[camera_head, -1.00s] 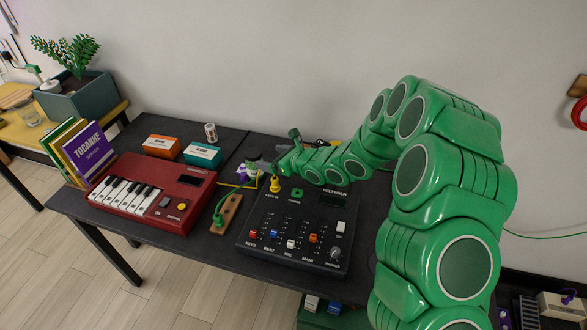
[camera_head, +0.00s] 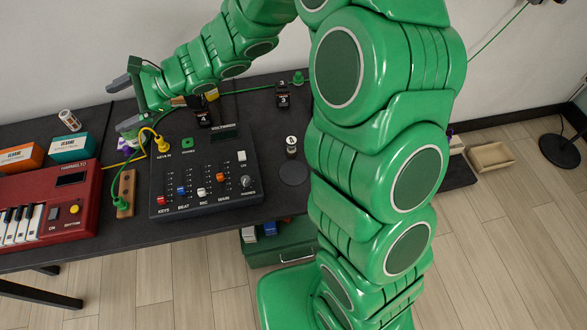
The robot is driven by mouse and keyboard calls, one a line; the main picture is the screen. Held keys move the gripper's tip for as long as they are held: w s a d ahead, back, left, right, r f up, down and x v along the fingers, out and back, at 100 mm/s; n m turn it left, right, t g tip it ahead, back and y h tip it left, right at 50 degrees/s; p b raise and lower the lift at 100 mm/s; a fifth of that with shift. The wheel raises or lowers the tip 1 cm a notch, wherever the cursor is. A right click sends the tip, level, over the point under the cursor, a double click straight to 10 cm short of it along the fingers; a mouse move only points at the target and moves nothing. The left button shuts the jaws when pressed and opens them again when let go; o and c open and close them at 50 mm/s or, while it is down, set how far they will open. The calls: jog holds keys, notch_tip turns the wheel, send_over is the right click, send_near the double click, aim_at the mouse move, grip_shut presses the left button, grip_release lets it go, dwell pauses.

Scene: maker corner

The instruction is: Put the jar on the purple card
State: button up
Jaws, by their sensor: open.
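My gripper (camera_head: 122,78) is at the upper left in the head view, above the back of the table, with its dark fingers apart. I see nothing held between them. A small purple and white patch (camera_head: 127,125) shows just below the gripper, left of the mixer; it may be the purple card, but it is partly covered. The dark-lidded jar that showed there earlier is not clearly visible now; my gripper and wrist cover that spot. I cannot tell whether the gripper touches it.
The black mixer (camera_head: 204,178) with a yellow plug stands in front of the gripper. The red keyboard (camera_head: 58,208), teal box (camera_head: 70,147) and patterned can (camera_head: 69,120) are to the left. A small pot marked A (camera_head: 291,145) stands right, near a dark disc (camera_head: 294,173).

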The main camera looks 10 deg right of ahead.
jog(key=s+d+r+n+g+h, duration=0.4)
jog(key=s+d+n, duration=0.65)
jog(key=s, duration=0.55)
jog(key=s+d+n+t+h, duration=0.1)
jog(key=s+d+h, duration=0.4)
jog(key=d, duration=1)
jog(key=s+d+n+h, duration=0.1)
jog(key=s+d+h, duration=0.4)
jog(key=s+d, duration=0.5)
jog(key=d, duration=0.5)
jog(key=shift+s+r+t, duration=0.2)
jog(key=shift+r+t, duration=0.05)
jog(key=shift+t, duration=0.15)
